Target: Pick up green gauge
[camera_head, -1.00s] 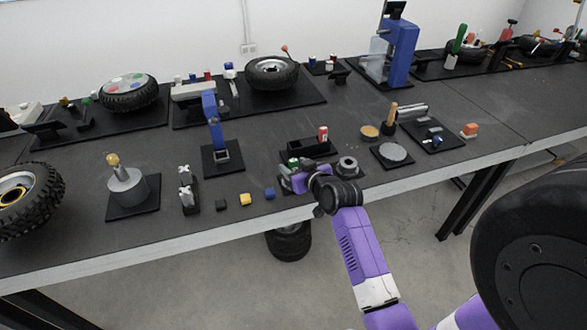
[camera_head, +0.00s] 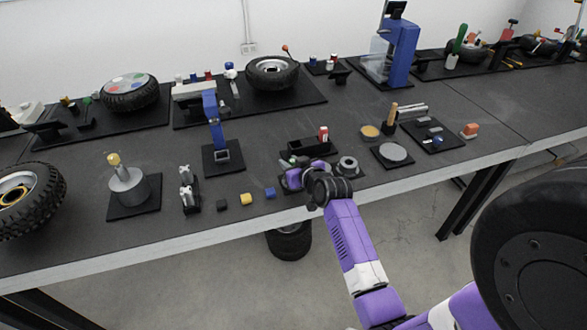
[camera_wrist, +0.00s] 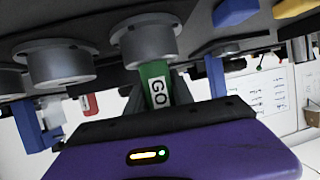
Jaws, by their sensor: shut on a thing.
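The green gauge (camera_wrist: 157,84) has a green handle with a white "GO" label and a grey cylindrical end. In the wrist view it stands between the two dark fingers of my gripper (camera_wrist: 156,102), which is shut on the green handle. In the head view my gripper (camera_head: 293,176) is low over the near edge of the table, in front of the black gauge holder (camera_head: 309,147). Only a small green patch shows there beside the gripper; the rest of the gauge is hidden. I cannot tell whether it is clear of its support.
A red-topped piece (camera_head: 323,134) stands in the black holder. A grey ring part (camera_head: 347,164) sits close right of my gripper. Blue (camera_head: 270,193), yellow (camera_head: 246,199) and black (camera_head: 222,205) blocks lie to the left. A blue press (camera_head: 215,130) stands behind them.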

